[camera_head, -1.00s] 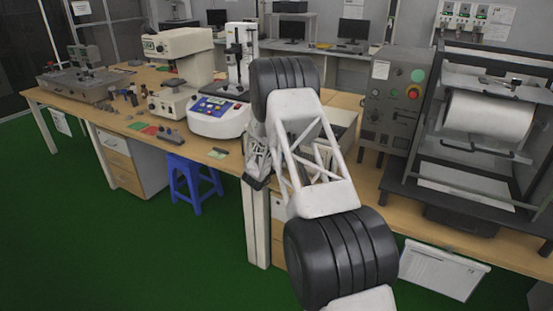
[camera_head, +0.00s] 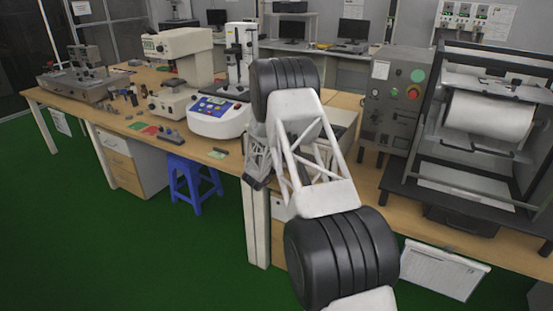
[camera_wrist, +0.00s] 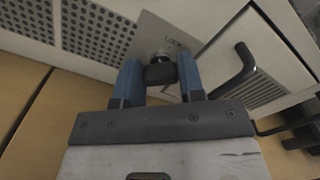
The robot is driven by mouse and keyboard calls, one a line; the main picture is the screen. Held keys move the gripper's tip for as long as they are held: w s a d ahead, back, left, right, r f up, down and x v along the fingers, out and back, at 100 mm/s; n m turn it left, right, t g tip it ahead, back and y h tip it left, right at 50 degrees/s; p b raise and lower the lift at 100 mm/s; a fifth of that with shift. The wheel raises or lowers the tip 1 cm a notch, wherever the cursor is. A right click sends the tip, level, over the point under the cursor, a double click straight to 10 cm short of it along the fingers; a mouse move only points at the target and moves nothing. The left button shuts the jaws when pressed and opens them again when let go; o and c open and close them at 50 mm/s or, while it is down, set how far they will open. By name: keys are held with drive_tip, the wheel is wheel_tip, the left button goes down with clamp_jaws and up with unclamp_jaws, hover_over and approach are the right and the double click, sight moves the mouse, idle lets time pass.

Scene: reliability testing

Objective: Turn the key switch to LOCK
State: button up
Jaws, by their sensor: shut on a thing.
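In the wrist view the dark key (camera_wrist: 160,74) sits in a round metal lock on a light grey plate (camera_wrist: 152,32). The plate carries printed letters that look like LOCK, partly cut by the view. My gripper (camera_wrist: 158,69) has its two blue fingers on either side of the key's head and is shut on it. The key's exact angle against the markings is hard to tell. In the head view my arm hides the key switch and most of the light box (camera_head: 343,130) behind it.
In the wrist view a perforated panel (camera_wrist: 98,30) lies left of the plate and a black handle (camera_wrist: 238,72) stands out close on the right. In the head view a white tester (camera_head: 218,118) stands left of my arm and a grey roller machine (camera_head: 480,120) right.

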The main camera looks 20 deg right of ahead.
drive_tip(key=n, duration=0.4)
drive_tip(key=shift+f+n, duration=0.1)
drive_tip(key=shift+n, duration=0.3)
drive_tip(key=n, duration=0.5)
drive_tip(key=shift+f, duration=0.1)
drive_tip(key=o, duration=0.9)
drive_tip(key=shift+o, duration=0.2)
drive_tip(key=shift+a, duration=0.1)
drive_tip(key=shift+v, duration=3.8)
